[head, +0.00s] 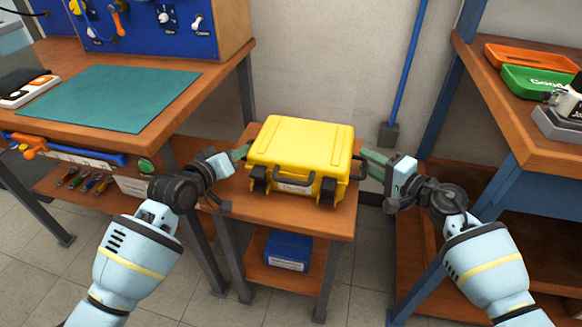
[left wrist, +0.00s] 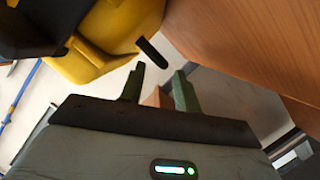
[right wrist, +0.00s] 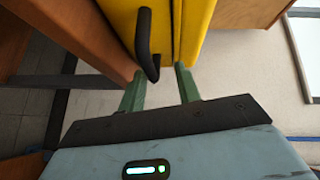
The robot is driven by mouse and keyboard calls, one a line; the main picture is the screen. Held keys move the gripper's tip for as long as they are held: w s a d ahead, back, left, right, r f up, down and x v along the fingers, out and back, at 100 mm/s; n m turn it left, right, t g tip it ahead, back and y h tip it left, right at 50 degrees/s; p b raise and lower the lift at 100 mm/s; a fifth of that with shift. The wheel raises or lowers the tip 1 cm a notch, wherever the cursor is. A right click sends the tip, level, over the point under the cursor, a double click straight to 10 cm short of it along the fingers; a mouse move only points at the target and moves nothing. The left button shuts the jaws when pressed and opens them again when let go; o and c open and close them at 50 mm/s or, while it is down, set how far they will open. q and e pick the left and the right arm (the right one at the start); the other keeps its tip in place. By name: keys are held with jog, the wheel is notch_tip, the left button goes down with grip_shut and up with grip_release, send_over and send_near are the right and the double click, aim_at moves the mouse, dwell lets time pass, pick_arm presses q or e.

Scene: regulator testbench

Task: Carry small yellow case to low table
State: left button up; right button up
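The yellow case (head: 300,145) sits upright on the small low wooden table (head: 325,219), with black latches on its front and a dark handle at each side. My left gripper (head: 241,152) is at the case's left side. In the left wrist view its fingers (left wrist: 157,82) are apart, with the dark side handle (left wrist: 152,52) just ahead of their tips. My right gripper (head: 367,160) is at the right side. In the right wrist view its fingers (right wrist: 160,75) are apart, with the lower end of the other handle (right wrist: 144,40) near their tips. Neither visibly grips a handle.
A workbench with a green mat (head: 108,97) stands on the left, close to the low table. A blue-legged bench with an orange tray (head: 530,57) and a green tray (head: 540,82) stands on the right. A blue box (head: 288,249) lies on the low table's lower shelf.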

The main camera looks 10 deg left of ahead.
pick_arm(q)
jog(key=v, duration=1)
jog(key=shift+s+r, duration=0.1)
jog(key=shift+s, duration=0.25)
pick_arm(e)
jog(key=shift+d, duration=0.1)
jog(key=v, duration=1.2)
jog(key=shift+f, duration=0.1)
